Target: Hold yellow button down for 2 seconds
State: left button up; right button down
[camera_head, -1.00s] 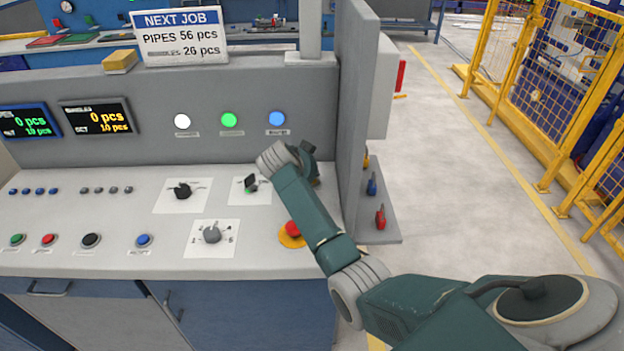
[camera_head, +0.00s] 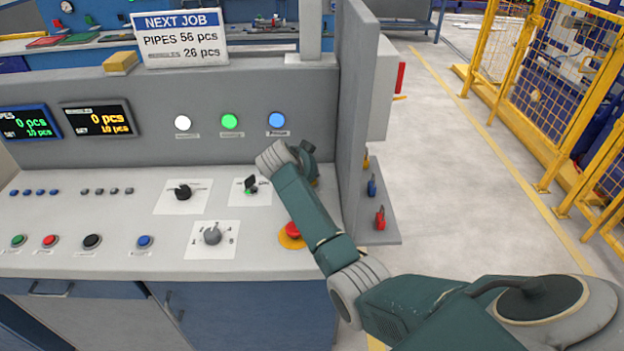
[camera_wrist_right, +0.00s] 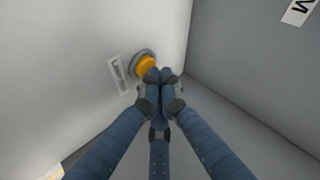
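The yellow button (camera_wrist_right: 146,65) shows in the right wrist view, a round orange-yellow cap in a grey ring on the pale panel. My right gripper (camera_wrist_right: 160,75) has its fingers closed together. Its fingertips overlap the lower right edge of the button in the picture; I cannot tell whether they touch it or whether the cap is pressed in. In the head view my right arm reaches to the back right corner of the console and its wrist hides the button area. My left gripper is not in view.
A tall grey side wall (camera_head: 352,110) stands close to the right of my wrist. A red stop button (camera_head: 293,229) lies beside my forearm. A black switch (camera_head: 251,185) and a dial (camera_head: 212,236) sit to the left. Blue, green and white lamps are on the back panel.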

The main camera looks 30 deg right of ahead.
jog(key=shift+r, duration=0.45)
jog(key=shift+r, duration=0.15)
notch_tip(320, 180, up, 5)
jog(key=p, duration=0.4)
jog(key=shift+f, duration=0.2)
dwell(0.6)
